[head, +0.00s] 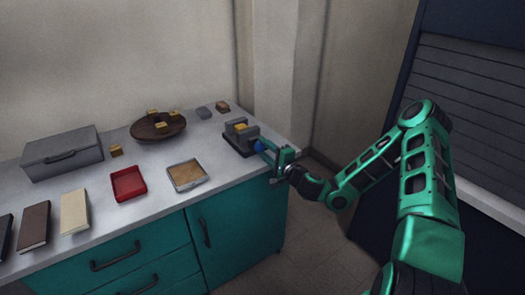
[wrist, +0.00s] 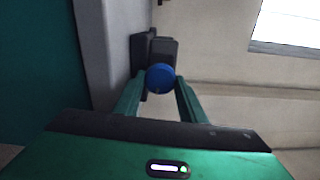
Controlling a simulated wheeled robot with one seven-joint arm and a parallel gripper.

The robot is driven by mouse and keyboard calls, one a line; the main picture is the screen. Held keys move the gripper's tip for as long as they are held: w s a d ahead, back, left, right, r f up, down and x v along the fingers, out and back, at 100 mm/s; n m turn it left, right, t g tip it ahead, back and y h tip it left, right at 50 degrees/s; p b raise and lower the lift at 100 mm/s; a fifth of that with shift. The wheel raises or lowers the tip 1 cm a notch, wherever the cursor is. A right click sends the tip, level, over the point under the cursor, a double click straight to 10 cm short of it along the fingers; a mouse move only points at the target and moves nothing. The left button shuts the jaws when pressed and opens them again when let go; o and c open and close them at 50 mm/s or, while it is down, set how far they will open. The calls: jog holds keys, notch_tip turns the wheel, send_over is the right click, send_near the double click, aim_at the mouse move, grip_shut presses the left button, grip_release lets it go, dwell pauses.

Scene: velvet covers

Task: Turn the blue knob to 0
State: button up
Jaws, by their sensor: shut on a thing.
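The blue knob (head: 259,146) sits on the front of a small dark grey device (head: 239,137) at the right end of the counter. In the wrist view the round blue knob (wrist: 160,77) is between the two green fingers of my gripper (wrist: 160,92). My gripper (head: 271,152) reaches in from the right and is shut on the knob. A small mark shows at the knob's lower edge. No numbers or scale are legible, so I cannot tell its setting.
On the white counter (head: 218,175) stand a grey metal box (head: 62,152), a round brown wooden tray (head: 158,127) with yellow blocks, a red tray (head: 128,183), a metal-rimmed tray (head: 187,174) and several book-like slabs. A wall corner rises behind the device. Floor is free right of the cabinet.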

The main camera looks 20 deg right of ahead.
jog(key=shift+f+n, duration=0.1)
jog(key=shift+n, duration=1)
jog(key=o, duration=1.1)
jog(key=shift+c, duration=0.2)
jog(key=v, duration=1)
jog(key=shift+s+d, duration=0.2)
jog(key=shift+s, duration=0.1)
